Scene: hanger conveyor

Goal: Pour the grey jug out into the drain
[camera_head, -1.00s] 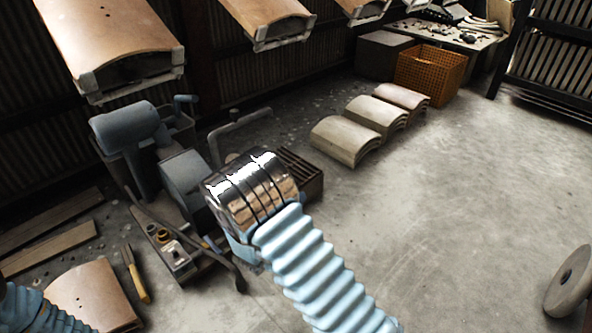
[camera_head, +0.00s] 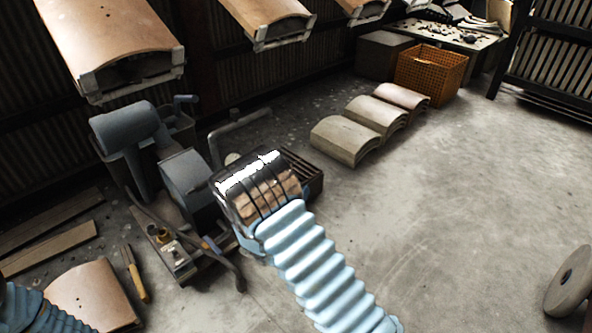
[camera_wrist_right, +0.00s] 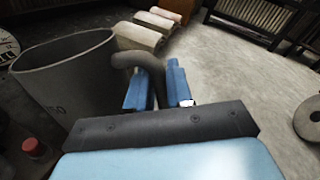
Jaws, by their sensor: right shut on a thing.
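The grey jug (camera_wrist_right: 65,85) stands large at the left of the right wrist view, its wide mouth open, faint lettering on its side. Its curved grey handle (camera_wrist_right: 146,66) runs between the two blue fingers of my right gripper (camera_wrist_right: 160,88), which is shut on it. What is inside the jug I cannot tell. In the head view my chrome wrist hides these fingers, and I cannot make out the jug for certain. A dark slatted grate, seemingly the drain (camera_head: 312,172), lies just beyond my right wrist. Of my left arm only blue bellows show at bottom left.
A grey machine (camera_head: 125,130) with brass fittings (camera_head: 170,245) stands left of my right wrist. A bent grey pipe (camera_head: 240,122) rises behind it. Curved tiles (camera_head: 345,140) lie beyond the grate, and large tiles (camera_head: 110,35) hang above.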

